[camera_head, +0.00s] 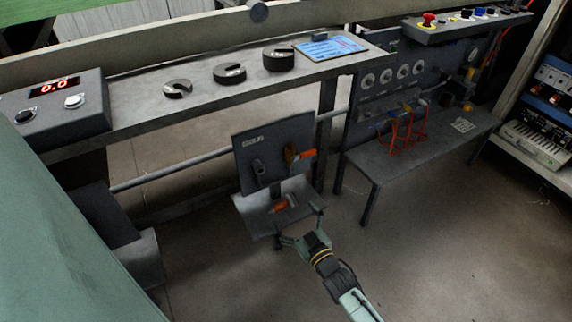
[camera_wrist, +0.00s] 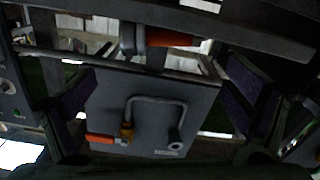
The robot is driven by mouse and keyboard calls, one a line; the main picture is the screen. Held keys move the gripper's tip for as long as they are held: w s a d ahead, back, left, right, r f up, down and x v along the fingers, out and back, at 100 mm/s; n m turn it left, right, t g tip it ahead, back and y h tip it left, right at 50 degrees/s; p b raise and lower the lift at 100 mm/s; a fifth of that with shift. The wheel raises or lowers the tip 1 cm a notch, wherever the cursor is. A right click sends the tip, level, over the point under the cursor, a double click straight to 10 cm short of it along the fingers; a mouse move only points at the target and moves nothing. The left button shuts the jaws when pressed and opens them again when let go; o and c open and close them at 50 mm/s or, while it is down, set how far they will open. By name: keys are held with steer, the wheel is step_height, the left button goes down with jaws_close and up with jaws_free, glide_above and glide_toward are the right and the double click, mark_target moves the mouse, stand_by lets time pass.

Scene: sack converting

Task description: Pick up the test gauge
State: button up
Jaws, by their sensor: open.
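A small grey and orange object (camera_head: 283,205), which I take to be the test gauge, lies on the low shelf (camera_head: 250,222) of a grey stand. It also shows near the top of the wrist view (camera_wrist: 168,38), as a grey round end with an orange body. Its dial face cannot be made out. My gripper (camera_head: 298,226) is open at the front edge of that shelf, with its fingers spread and apart from the object. In the wrist view, its two purple-padded fingers (camera_wrist: 160,84) stand wide at left and right with nothing between them.
A bench (camera_head: 135,97) with slotted weights and a digital readout (camera_head: 55,85) runs behind. A low table (camera_head: 385,165) stands right; front right floor is clear.

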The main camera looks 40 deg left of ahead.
mark_target(282, 205)
steer(key=shift+x, duration=3.4)
steer(key=shift+s, duration=0.1)
steer(key=shift+c, duration=0.2)
steer(key=c, duration=1.1)
steer(key=shift+o, duration=0.2)
